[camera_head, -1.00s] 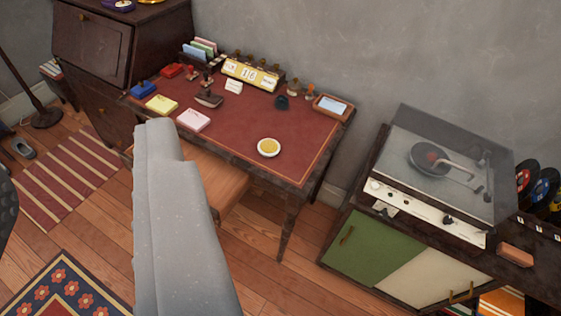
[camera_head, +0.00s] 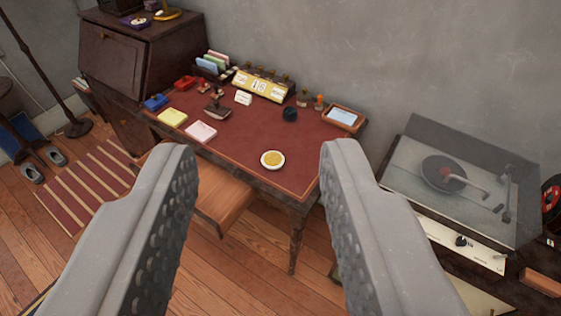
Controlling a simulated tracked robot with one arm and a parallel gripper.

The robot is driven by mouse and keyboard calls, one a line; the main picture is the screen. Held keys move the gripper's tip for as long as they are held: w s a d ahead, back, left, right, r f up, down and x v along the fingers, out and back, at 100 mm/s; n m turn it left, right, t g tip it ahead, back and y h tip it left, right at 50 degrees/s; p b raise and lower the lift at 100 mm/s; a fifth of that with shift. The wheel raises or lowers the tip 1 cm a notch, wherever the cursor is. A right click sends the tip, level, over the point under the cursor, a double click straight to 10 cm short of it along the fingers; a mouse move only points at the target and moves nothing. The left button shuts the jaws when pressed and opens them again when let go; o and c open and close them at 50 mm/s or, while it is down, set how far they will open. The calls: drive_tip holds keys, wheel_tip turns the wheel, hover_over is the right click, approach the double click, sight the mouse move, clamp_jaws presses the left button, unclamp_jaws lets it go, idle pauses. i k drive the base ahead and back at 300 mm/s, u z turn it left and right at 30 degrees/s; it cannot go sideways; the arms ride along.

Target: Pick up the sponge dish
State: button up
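The sponge dish (camera_head: 273,160) is a small round white dish with a yellow sponge in it. It sits on the red top of the desk (camera_head: 247,141), near the front edge and right of the middle. My gripper (camera_head: 256,155) is open, with its two grey fingers spread wide at the left and right of the view. The dish shows in the gap between the fingers but lies well beyond them, untouched. Nothing is between the fingers. The fingers cover part of the floor and the front of the record player cabinet.
A yellow note pad (camera_head: 172,118), a pink note pad (camera_head: 201,132) and a stamp (camera_head: 217,107) lie left of the dish. A record player (camera_head: 452,180) stands right.

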sight(271, 160)
drive_tip(key=z, duration=0.05)
drive_tip(key=i, duration=1)
drive_tip(key=u, duration=0.05)
